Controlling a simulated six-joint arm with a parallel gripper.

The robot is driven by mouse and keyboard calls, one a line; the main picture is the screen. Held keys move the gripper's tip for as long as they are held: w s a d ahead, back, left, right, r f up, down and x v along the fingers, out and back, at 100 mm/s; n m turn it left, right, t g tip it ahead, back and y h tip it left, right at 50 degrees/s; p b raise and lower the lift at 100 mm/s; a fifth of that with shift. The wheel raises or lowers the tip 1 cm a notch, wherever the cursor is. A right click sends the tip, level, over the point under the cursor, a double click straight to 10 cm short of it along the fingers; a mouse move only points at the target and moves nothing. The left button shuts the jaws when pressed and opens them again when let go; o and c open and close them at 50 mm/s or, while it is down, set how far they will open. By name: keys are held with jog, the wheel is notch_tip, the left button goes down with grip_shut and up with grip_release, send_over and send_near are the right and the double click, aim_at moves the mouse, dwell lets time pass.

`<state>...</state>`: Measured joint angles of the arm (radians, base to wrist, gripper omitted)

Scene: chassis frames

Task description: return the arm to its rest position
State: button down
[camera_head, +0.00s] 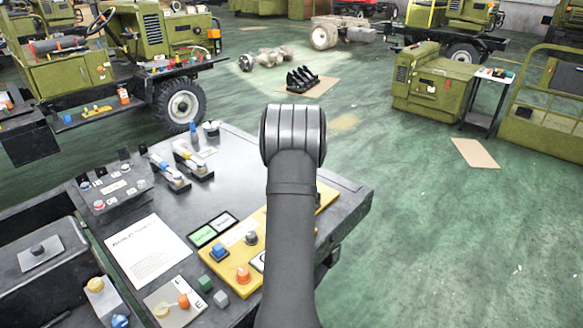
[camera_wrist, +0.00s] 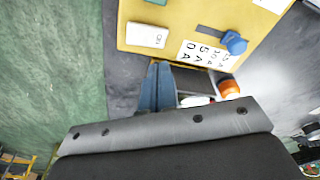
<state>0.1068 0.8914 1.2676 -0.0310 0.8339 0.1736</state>
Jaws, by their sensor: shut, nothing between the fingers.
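My arm (camera_head: 291,220) rises through the middle of the head view. It covers part of the yellow control panel (camera_head: 217,258) on the dark bench (camera_head: 240,165). My gripper is hidden in the head view. In the wrist view my gripper (camera_wrist: 159,68) shows as two blue-grey fingers pressed together, shut and empty. The fingertips appear near the edge of a yellow panel (camera_wrist: 160,40), and I cannot tell how far above it they are. That panel carries a white switch (camera_wrist: 147,36), a lettered label (camera_wrist: 201,54) and a blue knob (camera_wrist: 235,43). An orange-and-white knob (camera_wrist: 228,88) is right of the fingers.
A paper sheet (camera_head: 149,252) and two lever switches (camera_head: 192,160) are on the bench. Green vehicles (camera_head: 160,40) stand behind it at the left. A green machine (camera_head: 434,84) and a small stand (camera_head: 486,100) are at the right. The green floor (camera_head: 440,240) right of the bench is mostly clear.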

notch_tip(320, 180, down, 6)
jog(key=shift+f, duration=0.1)
jog(key=shift+r, duration=0.25)
jog(key=w+a+r+m+g, duration=0.1)
jog(key=w+a+r+m, duration=0.2)
jog(key=r, duration=0.6)
jog(key=w+a+r+m, duration=0.2)
jog(key=a+r, duration=0.4)
jog(key=r, duration=0.3)
jog(key=shift+w+a+r+m+g, duration=0.15)
jog(key=shift+w+r+m+g, duration=0.25)
jog(key=shift+w, duration=0.1)
dwell(0.3)
jog(key=c, duration=2.2)
grip_release()
